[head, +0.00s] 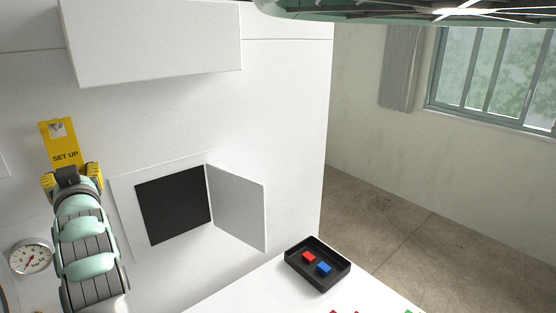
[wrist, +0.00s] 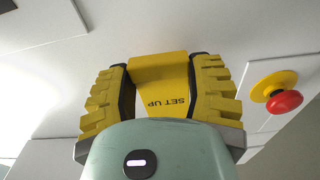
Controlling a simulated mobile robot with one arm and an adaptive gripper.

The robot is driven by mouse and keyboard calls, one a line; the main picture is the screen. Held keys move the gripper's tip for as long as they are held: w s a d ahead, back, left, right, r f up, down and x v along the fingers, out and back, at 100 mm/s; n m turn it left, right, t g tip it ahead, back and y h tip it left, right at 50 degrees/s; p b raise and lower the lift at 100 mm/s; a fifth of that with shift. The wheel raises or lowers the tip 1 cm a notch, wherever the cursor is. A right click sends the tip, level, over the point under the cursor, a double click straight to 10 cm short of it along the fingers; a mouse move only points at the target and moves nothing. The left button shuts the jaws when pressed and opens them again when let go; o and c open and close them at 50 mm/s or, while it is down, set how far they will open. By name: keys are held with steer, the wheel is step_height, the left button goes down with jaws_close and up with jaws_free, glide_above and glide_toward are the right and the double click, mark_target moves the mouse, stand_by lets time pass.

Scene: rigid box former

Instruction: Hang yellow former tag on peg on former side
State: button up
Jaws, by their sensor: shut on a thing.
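The yellow tag (head: 64,145) reads "SET UP" and stands upright against the white machine side at the left of the head view. My gripper (head: 71,174) is shut on its lower end from below. In the wrist view my gripper (wrist: 163,88) has its two yellow fingers on either side of the tag (wrist: 158,68). A small pale patch with a dark spot (head: 57,128) shows at the tag's top, perhaps a hole with the peg in or behind it. I cannot tell whether the peg passes through the tag.
A white box-shaped housing (head: 155,45) juts out above and right of the tag. An open grey door (head: 238,207) sticks out beside a dark opening (head: 172,205). A gauge (head: 31,257) is lower left. A red button (wrist: 285,101) is right in the wrist view. A black tray (head: 335,270) holds blocks.

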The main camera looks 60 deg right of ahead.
stand_by(0.3)
steer(key=o, duration=1)
